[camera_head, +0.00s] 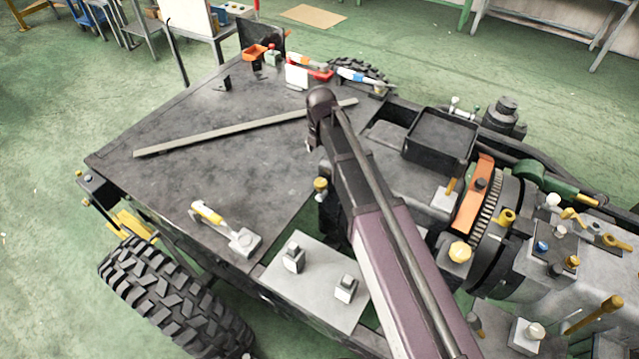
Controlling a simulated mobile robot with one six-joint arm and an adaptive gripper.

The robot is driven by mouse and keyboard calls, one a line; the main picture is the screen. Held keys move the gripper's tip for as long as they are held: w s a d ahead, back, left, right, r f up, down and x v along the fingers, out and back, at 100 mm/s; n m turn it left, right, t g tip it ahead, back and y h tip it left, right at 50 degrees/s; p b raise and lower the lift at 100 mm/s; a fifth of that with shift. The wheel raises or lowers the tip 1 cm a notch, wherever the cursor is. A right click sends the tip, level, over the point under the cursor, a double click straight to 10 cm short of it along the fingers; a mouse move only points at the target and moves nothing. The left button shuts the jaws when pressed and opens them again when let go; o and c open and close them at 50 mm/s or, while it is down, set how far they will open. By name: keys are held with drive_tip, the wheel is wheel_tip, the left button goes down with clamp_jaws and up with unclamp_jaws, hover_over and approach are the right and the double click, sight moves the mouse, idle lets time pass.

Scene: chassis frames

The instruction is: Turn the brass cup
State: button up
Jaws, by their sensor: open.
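Several brass-coloured, cap-like pieces show on the chassis, and I cannot tell for sure which is the brass cup. A round one (459,251) sits at the front of the toothed drum, right of my arm. Another (506,215) is on the drum's right side. A small one (320,186) tops a dark post just left of my arm. My arm runs up from the bottom edge to a dark rounded joint over the plate. I cannot make out my gripper or its fingers; the arm hides the chassis beneath it.
A grey plate (318,282) bears two small blocks. A black tray (440,140) and an orange bracket (474,194) stand right of my arm. Brass fittings crowd the right side.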

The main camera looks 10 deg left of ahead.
sight(321, 182)
drive_tip(key=shift+f+b, duration=6.35)
drive_tip(key=shift+f, duration=0.25)
drive_tip(key=c, duration=1.1)
